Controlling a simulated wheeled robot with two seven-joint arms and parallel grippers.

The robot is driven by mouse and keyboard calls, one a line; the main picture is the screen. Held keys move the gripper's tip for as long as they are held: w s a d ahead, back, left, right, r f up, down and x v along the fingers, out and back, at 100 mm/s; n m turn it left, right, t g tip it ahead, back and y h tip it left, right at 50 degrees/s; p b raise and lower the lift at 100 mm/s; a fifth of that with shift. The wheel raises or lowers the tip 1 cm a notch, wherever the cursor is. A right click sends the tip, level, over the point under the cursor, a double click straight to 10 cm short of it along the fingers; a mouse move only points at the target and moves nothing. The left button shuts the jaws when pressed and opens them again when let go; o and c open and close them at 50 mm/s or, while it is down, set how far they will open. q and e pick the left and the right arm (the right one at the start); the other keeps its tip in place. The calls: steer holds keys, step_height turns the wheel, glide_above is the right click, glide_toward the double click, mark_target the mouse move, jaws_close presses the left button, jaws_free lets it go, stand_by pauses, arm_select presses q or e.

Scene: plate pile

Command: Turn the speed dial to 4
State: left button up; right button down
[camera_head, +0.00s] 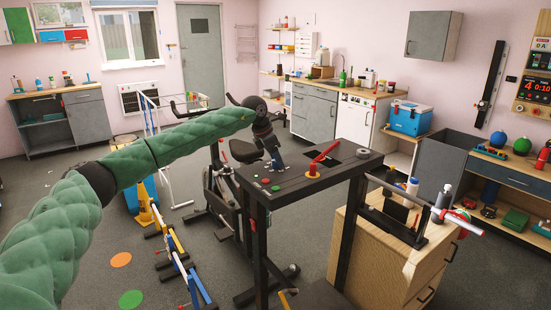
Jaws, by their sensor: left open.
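A dark console top (325,178) stands on black legs in the middle of the head view. My left gripper (278,166) reaches down to its far left part, with the fingers low over the surface. It is open, but the small fingertips hide what is between them. I cannot make out the speed dial for certain or read its setting; it may be hidden at the fingers. A grey round piece (363,153) sits near the right corner. My right gripper is not in view.
Small red and green buttons (275,188) lie on the console's near left part. A wooden cabinet (375,255) with bottles stands close on the right. Exercise gear stands beside and behind the console. A wall display (537,88) hangs at far right.

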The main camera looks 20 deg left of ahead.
arm_select(q)
steer(key=b+v, duration=0.1)
steer(key=v, duration=0.5)
steer(key=shift+a+r+b, duration=0.15)
steer(key=shift+r+b, duration=0.15)
steer(key=shift+b, duration=0.1)
steer(key=shift+s+a+r, duration=0.15)
steer(key=shift+s+r, duration=0.05)
steer(key=shift+r, duration=0.25)
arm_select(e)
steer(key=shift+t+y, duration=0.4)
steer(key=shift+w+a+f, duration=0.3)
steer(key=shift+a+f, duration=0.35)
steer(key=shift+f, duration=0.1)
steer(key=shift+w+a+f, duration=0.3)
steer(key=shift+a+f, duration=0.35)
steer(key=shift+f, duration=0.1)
